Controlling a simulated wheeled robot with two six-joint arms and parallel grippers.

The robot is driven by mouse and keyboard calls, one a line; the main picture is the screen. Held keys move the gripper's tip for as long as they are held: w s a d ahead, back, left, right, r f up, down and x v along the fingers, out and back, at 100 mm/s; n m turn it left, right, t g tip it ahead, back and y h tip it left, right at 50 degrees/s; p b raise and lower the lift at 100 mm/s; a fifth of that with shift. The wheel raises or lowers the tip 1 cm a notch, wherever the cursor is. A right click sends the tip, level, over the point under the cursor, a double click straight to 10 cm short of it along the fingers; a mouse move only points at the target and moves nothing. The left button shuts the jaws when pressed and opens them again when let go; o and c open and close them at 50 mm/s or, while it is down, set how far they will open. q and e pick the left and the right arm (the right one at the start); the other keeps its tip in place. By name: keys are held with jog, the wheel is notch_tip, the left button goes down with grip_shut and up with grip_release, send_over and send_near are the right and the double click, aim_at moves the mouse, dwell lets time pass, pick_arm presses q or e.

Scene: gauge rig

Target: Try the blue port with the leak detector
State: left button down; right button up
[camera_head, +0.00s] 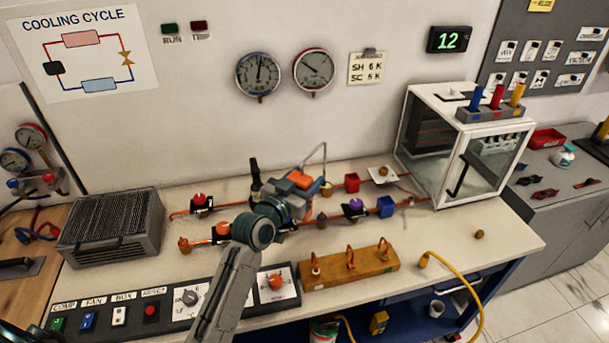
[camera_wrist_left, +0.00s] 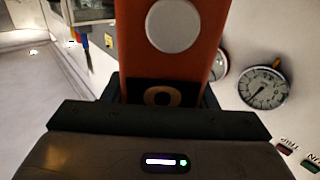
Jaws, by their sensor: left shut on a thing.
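My left gripper (camera_head: 286,190) is over the middle of the bench and is shut on an orange leak detector (camera_head: 299,179). A thin grey probe loops up from the detector and bends down on its right side; where its tip ends is hard to tell. In the left wrist view the detector (camera_wrist_left: 172,62) stands between the jaws (camera_wrist_left: 160,108), with a round grey disc on its face. A blue block-like fitting (camera_head: 386,206) sits on the front copper pipe, right of the gripper and apart from it. I cannot tell whether it is the blue port. My right gripper is not in view.
A red fitting (camera_head: 351,183) and a purple-topped valve (camera_head: 355,206) stand close to the gripper's right. A wooden block (camera_head: 349,269) with copper pieces lies in front. A finned unit (camera_head: 111,228) stands left, a glass-fronted box (camera_head: 467,150) right. Two gauges hang behind.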

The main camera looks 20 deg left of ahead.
pick_arm(q)
notch_tip(320, 180, down, 7)
jog(key=b, duration=0.5)
dwell(1.8)
notch_tip(320, 180, up, 8)
jog(key=p, duration=0.6)
dwell(1.1)
